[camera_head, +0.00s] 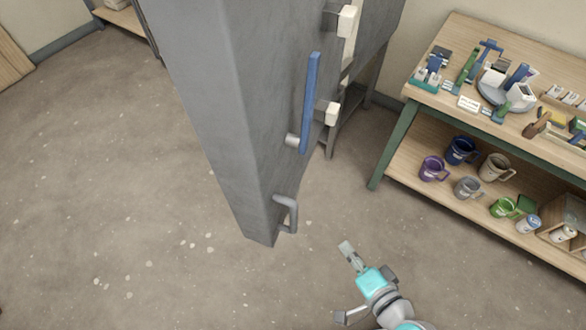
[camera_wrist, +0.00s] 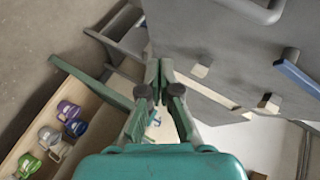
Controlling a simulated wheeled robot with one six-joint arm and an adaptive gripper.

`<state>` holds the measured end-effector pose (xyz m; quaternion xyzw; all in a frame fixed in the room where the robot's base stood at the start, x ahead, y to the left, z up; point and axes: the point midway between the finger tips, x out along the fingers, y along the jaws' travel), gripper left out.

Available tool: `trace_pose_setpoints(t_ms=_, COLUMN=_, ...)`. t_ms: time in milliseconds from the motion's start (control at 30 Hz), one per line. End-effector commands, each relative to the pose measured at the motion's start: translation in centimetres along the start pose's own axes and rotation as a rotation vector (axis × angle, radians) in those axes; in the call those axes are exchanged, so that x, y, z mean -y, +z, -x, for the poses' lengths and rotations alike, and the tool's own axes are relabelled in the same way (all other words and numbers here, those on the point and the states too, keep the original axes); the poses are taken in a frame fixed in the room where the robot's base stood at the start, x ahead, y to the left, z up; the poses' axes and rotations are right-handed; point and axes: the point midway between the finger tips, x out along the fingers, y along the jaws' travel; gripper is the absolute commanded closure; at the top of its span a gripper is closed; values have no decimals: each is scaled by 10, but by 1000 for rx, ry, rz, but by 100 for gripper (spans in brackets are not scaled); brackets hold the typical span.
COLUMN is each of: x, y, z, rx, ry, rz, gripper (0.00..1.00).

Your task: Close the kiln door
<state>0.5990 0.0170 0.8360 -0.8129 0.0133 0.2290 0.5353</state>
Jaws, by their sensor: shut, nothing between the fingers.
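The kiln door (camera_head: 225,120) is a tall grey slab standing out toward me in the head view, ajar from the grey kiln body (camera_head: 378,35) behind it. Its right side carries a long blue bar handle (camera_head: 310,100), pale blocks and a lower grey loop handle (camera_head: 291,212). In the wrist view the door (camera_wrist: 225,45) fills the upper right, with the blue handle (camera_wrist: 297,78) at the right edge. My gripper (camera_head: 346,247) is right of the door's lower end in the head view, apart from it. In the wrist view its fingers (camera_wrist: 159,68) are together and empty.
A workbench (camera_head: 410,90) with tools on top and several mugs on its lower shelf (camera_head: 405,165) stands at right. The kiln stand's legs (camera_head: 332,135) are behind the door. Open speckled floor (camera_head: 120,200) lies left of the door.

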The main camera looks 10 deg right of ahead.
Motion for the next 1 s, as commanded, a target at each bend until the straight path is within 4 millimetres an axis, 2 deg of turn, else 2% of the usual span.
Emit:
trace_pose_setpoints(t_ms=100, x=32, y=-15, z=-20, rx=86, ry=-103, rz=-116, gripper=100)
trace_pose_setpoints(t_ms=233, x=70, y=-30, z=-30, rx=207, ry=-216, rz=-206, gripper=100)
trace_pose_setpoints(t_ms=367, x=107, y=-46, z=-26, rx=344, ry=-327, rz=-248, gripper=100)
trace_pose_setpoints(t_ms=500, x=141, y=-62, z=-11, rx=495, ry=-423, rz=-244, gripper=100)
trace_pose_setpoints(t_ms=633, x=159, y=-72, z=7, rx=608, ry=-477, rz=-214, gripper=100)
trace_pose_setpoints(t_ms=800, x=169, y=-77, z=22, rx=685, ry=-505, rz=-183, gripper=100)
trace_pose_setpoints(t_ms=1000, x=174, y=-72, z=19, rx=701, ry=-509, rz=-178, gripper=100)
